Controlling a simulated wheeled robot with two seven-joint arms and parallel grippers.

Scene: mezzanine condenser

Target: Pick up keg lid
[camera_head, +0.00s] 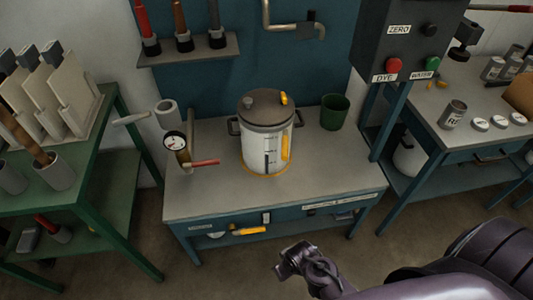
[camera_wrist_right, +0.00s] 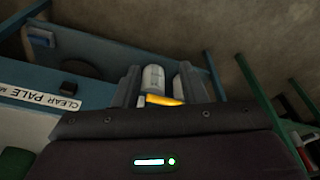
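The keg lid (camera_head: 266,108) is a dark grey-brown disc with a small grey knob and a yellow piece on top. It sits on the pale keg (camera_head: 258,147), which stands upright on the middle bench with dark side handles and a yellow upright strip. My right gripper (camera_head: 283,264) is in front of the bench, low and well away from the lid. In the right wrist view, its two fingers (camera_wrist_right: 160,76) are apart with nothing held between them; the lid does not show there. My left gripper is not in view.
A pressure gauge (camera_head: 175,141) with a red-handled lever stands left of the keg. A green cup (camera_head: 334,111) stands right of it. A dark control box (camera_head: 408,45) overhangs at the right. The bench front (camera_head: 270,195) is mostly clear.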

